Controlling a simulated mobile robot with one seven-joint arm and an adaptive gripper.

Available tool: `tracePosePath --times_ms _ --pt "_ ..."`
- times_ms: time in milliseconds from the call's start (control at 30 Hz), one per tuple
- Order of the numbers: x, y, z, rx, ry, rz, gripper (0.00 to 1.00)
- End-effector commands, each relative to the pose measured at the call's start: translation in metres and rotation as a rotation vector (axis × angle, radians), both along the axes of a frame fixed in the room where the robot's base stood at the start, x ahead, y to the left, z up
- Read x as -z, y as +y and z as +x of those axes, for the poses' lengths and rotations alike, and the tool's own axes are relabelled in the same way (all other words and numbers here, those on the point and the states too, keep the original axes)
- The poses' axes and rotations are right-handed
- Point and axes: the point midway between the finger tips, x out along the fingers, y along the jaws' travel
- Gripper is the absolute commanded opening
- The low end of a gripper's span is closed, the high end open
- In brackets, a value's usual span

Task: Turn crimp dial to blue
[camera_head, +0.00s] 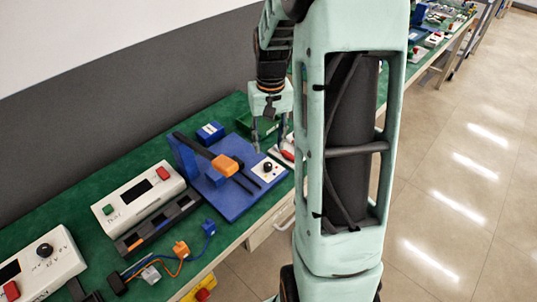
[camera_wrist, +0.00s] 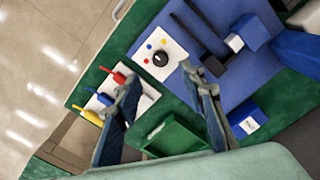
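The crimp dial is a round black knob (camera_head: 268,168) on a white plate at the front right of a blue crimp station (camera_head: 235,205). In the wrist view the knob (camera_wrist: 159,59) has small coloured dots around it; which one it points to is too small to tell. My gripper (camera_head: 269,143) is open and points down, above and just behind the dial in the head view. In the wrist view my gripper (camera_wrist: 157,80) has its fingers spread wide and empty, with the knob beyond the tips, between their lines. The fingers appear apart from the dial.
Beside the dial, a white panel carries red (camera_wrist: 118,77), blue (camera_wrist: 104,99) and yellow (camera_wrist: 93,118) handles. A green bin (camera_wrist: 175,137) and a small blue box (camera_head: 210,132) are nearby. An orange-tipped black lever (camera_head: 225,165) spans the station. White control boxes (camera_head: 137,197) stand left.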

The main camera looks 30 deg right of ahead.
Motion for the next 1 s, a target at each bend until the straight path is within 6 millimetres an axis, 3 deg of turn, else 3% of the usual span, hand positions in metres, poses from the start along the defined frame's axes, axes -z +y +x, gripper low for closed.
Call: tracePosePath --times_ms 100,233,833,1000 --pt "-0.02 0.0 0.0 0.0 -0.002 0.0 0.37" --pt "-0.032 -0.001 0.0 0.0 -0.001 0.0 0.37" --pt "-0.037 -0.001 0.0 -0.001 -0.002 -0.001 0.37" --pt "-0.047 -0.023 0.007 -0.011 -0.063 -0.059 0.37"
